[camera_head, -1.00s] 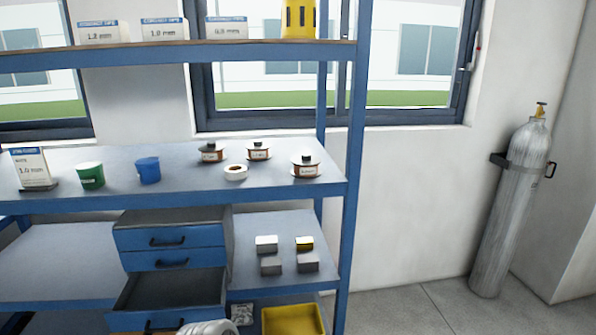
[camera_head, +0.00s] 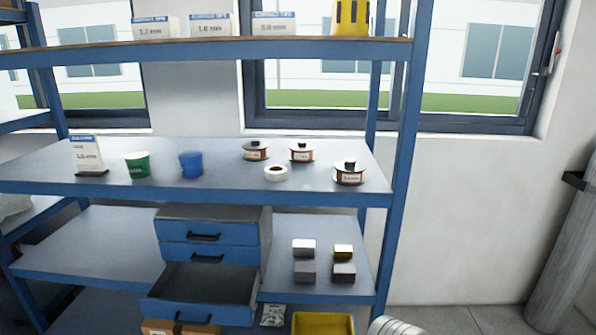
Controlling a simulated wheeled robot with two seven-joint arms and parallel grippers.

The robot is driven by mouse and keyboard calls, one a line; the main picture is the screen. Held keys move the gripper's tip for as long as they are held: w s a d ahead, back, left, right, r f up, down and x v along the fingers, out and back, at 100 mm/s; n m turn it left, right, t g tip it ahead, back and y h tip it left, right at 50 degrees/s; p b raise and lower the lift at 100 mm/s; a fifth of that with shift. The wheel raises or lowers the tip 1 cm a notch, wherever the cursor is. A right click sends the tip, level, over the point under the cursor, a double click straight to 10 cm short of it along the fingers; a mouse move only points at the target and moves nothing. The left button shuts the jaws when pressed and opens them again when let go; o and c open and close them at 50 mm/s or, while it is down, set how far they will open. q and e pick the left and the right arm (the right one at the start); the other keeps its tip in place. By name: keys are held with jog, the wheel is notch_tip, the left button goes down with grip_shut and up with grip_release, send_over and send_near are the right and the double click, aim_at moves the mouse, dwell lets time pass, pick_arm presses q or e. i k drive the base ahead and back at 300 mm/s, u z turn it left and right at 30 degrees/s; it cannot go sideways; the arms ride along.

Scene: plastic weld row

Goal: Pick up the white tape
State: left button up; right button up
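The white tape (camera_head: 276,173) is a small white ring lying flat on the middle shelf (camera_head: 230,187) of the blue rack. Spools with black tops and brown-orange labels stand close by: one behind it to the left (camera_head: 255,151), one behind it to the right (camera_head: 301,152) and one to its right (camera_head: 348,173). Neither gripper shows in the head view. Only a ribbed silver-white piece, probably part of my arm, shows at the bottom edge.
A blue cup (camera_head: 191,165), a green cup (camera_head: 137,165) and a label card (camera_head: 88,155) stand left of the tape. The upper shelf (camera_head: 230,50) runs above. An open drawer (camera_head: 205,290) juts out below. A gas cylinder (camera_head: 565,265) stands at far right.

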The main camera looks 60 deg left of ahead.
aim_at(274, 173)
jog(key=i, duration=1)
jog(key=u, duration=2.3)
